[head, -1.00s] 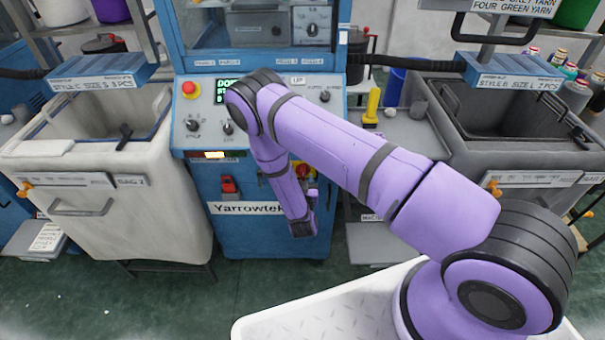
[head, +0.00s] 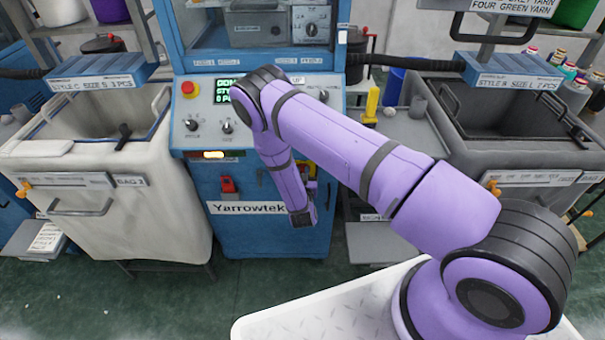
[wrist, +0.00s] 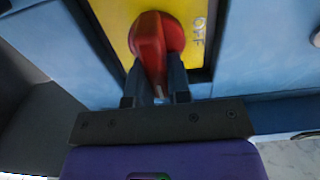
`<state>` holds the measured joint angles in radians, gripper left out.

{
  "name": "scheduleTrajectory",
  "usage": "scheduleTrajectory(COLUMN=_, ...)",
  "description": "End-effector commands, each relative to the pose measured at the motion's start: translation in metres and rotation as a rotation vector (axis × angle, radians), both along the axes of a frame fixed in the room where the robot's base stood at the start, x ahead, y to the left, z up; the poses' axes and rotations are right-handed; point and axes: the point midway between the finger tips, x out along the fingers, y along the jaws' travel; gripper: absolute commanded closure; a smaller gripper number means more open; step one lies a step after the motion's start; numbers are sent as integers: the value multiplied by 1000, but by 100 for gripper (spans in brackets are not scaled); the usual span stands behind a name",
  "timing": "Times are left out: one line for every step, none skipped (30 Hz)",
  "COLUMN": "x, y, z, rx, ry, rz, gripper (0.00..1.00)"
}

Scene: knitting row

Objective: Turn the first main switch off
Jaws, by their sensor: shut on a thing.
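The main switch is a red rotary handle (wrist: 155,38) on a yellow plate (wrist: 198,62) marked OFF at its right side, in the wrist view. The handle's grip bar runs roughly up and down in that picture. My gripper (wrist: 157,85) is shut on the handle's lower end, with a dark finger on either side. In the head view my purple arm hides most of the switch, and the gripper itself is hidden there. The blue Yarrowtek machine (head: 225,250) carries the switch on its front.
A red emergency button (head: 188,88), knobs (head: 227,127) and a small red switch (head: 228,186) sit on the same machine, left of my arm. A pale bag bin (head: 150,215) stands left and a dark bin (head: 455,150) right. Green floor lies in front.

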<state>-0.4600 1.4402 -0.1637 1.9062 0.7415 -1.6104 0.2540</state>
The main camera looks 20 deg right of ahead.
Motion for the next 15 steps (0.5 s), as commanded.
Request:
scheduleTrajectory(x=0, y=0, z=0, rx=-5, ry=2, rz=0, gripper=100)
scheduleTrajectory(x=0, y=0, z=0, rx=-9, ry=3, rz=1, gripper=100)
scheduleTrajectory(x=0, y=0, z=0, rx=-16, ry=5, rz=1, gripper=100)
scheduleTrajectory(x=0, y=1, z=0, rx=-24, ry=8, rz=1, gripper=100)
scheduleTrajectory(x=0, y=1, z=0, rx=-32, ry=11, rz=1, gripper=100)
scheduleTrajectory(x=0, y=1, z=0, rx=-46, ry=15, rz=2, gripper=100)
scheduleTrajectory(x=0, y=1, z=0, rx=-59, ry=19, rz=2, gripper=100)
scheduleTrajectory(x=0, y=2, z=0, rx=-72, ry=24, rz=2, gripper=100)
scheduleTrajectory(x=0, y=2, z=-1, rx=-94, ry=32, rz=3, gripper=100)
scheduleTrajectory(x=0, y=3, z=-1, rx=-111, ry=37, rz=2, gripper=100)
scheduleTrajectory(x=0, y=3, z=-1, rx=-131, ry=44, rz=2, gripper=100)
scheduleTrajectory(x=0, y=3, z=-1, rx=-159, ry=52, rz=2, gripper=100)
scheduleTrajectory(x=1, y=4, z=-1, rx=-182, ry=59, rz=3, gripper=100)
scheduleTrajectory(x=1, y=5, z=-1, rx=-205, ry=67, rz=3, gripper=100)
scheduleTrajectory(x=1, y=5, z=-1, rx=-238, ry=79, rz=3, gripper=100)
